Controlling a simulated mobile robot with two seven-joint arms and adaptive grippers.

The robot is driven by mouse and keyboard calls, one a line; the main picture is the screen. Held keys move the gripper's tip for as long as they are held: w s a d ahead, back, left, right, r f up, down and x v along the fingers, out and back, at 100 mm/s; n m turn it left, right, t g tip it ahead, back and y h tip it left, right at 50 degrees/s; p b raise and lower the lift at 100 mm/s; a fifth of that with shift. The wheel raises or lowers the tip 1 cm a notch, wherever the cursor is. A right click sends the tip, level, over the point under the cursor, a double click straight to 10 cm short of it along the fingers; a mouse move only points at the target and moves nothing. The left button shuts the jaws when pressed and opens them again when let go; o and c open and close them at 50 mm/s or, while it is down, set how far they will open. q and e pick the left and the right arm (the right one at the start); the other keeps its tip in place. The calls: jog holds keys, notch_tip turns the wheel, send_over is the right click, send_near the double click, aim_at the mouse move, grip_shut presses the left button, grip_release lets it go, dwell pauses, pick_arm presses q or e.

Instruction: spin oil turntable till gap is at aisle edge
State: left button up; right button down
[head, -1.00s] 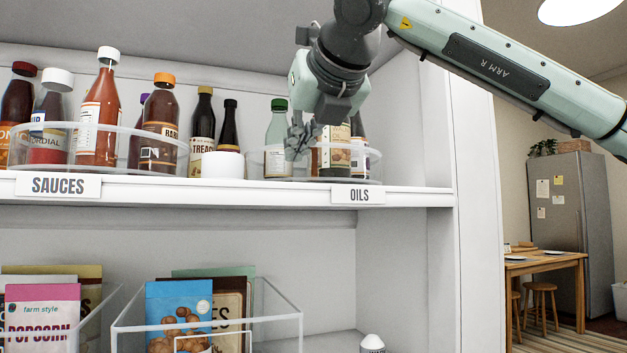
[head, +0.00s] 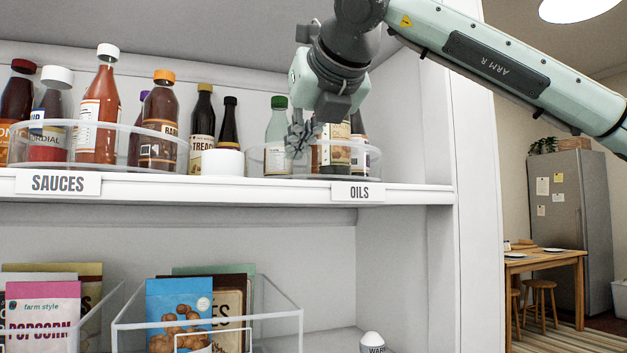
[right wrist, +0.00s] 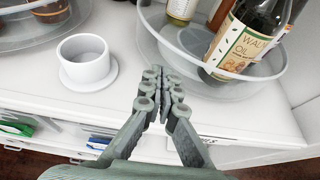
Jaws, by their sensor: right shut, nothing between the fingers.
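The oil turntable (head: 258,160) is a clear round tray on the upper shelf, above the OILS label (head: 358,193). A green-capped bottle (head: 277,125) stands at its left, and a bottle with a cream label (head: 335,157) at its front right. In the right wrist view, the tray's clear wall (right wrist: 160,48) curves around a dark walnut oil bottle (right wrist: 245,40). My right gripper (head: 298,145) is shut and empty at the tray's front left; its fingertips (right wrist: 160,78) appear close to the wall. I cannot tell whether they touch it. My left gripper is not in view.
A white cup-like piece (head: 222,163) stands left of the turntable. The sauces turntable (head: 100,158) is farther left. The shelf's side wall (head: 412,130) rises at the right. Clear bins (head: 285,310) with packets are on the shelf below.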

aim_at(324, 158)
jog(key=shift+w+d, duration=0.25)
jog(key=shift+w, duration=0.65)
dwell(0.4)
jog(key=shift+d, duration=0.15)
jog(key=shift+s+d, duration=0.1)
jog(key=shift+d, duration=0.3)
jog(key=shift+s+d+b, duration=0.2)
jog(key=shift+d+b, duration=0.15)
jog(key=shift+d, duration=0.35)
jog(key=shift+w+d, duration=0.15)
jog(key=shift+d, duration=1)
